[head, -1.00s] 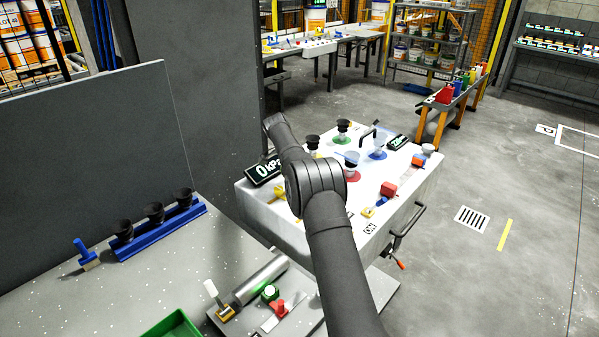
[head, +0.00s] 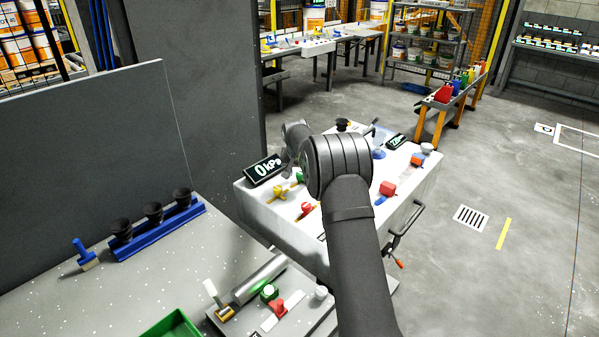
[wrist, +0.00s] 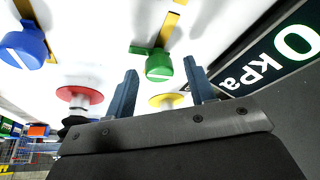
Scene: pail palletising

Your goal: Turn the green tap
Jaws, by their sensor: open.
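The green tap (wrist: 159,66) shows in the wrist view as a round green knob with a white line across its face and a short green lever on its left. It is on a white panel, beside a yellow strip. In the head view only a sliver of green (head: 299,177) shows beside my arm. My gripper (wrist: 160,74) is open, with its two blue fingertips to either side of the knob in the picture. Whether the knob is between the fingers in depth, I cannot tell. I see no contact.
A blue tap (wrist: 28,46), a red disc (wrist: 80,96) and a yellow disc (wrist: 166,100) are near the fingers. The 0 kPa display (head: 264,170) stands close by.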

